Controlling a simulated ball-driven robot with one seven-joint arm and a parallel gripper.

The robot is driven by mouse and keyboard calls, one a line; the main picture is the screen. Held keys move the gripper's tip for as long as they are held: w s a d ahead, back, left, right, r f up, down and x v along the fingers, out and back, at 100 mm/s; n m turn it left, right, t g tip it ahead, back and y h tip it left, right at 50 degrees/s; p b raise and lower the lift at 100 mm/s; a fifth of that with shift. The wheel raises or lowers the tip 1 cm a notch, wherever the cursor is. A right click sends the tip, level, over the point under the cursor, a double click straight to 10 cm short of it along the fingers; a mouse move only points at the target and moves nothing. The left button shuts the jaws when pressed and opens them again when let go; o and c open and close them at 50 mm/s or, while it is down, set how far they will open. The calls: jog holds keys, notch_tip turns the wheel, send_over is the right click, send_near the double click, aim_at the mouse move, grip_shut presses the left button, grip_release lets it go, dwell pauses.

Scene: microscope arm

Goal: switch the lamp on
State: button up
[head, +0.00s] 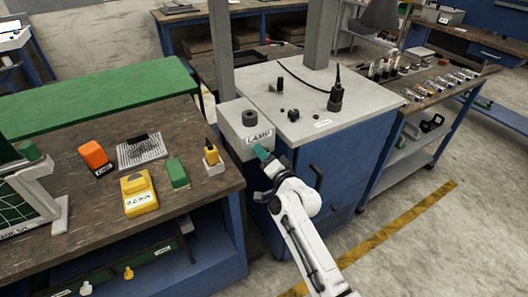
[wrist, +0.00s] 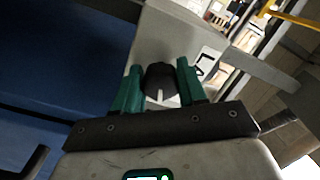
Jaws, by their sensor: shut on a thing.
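A grey box labelled LAMP (head: 238,132) stands at the left front of the grey-topped cabinet. It also shows in the wrist view (wrist: 190,35). My gripper (head: 262,153) is at the front face of this box, just below the label. In the wrist view my gripper (wrist: 158,72) has its two green fingers on either side of a dark round knob (wrist: 160,78), shut on it. A pale pointer line on the knob faces the bottom of the wrist picture. In the head view my gripper hides this knob.
A black round piece (head: 250,117) sits on top of the lamp box. A dark handheld device (head: 336,97) stands on the cabinet top (head: 370,97). A workbench (head: 105,218) with a yellow box (head: 138,193) is to the left. Open floor (head: 440,240) lies to the right.

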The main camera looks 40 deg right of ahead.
jog(key=shift+a+f+m+p, duration=0.15)
jog(key=shift+m+p, duration=0.15)
jog(key=shift+m, duration=0.5)
jog(key=shift+f+m+p, duration=0.1)
jog(key=shift+m+p, duration=0.15)
jog(key=shift+m, duration=0.55)
jog(key=o, duration=0.8)
jog(key=shift+a, duration=0.1)
jog(key=shift+o, duration=1.2)
jog(key=shift+r, duration=0.2)
jog(key=shift+s, duration=0.1)
jog(key=v, duration=1)
jog(key=shift+s, duration=0.3)
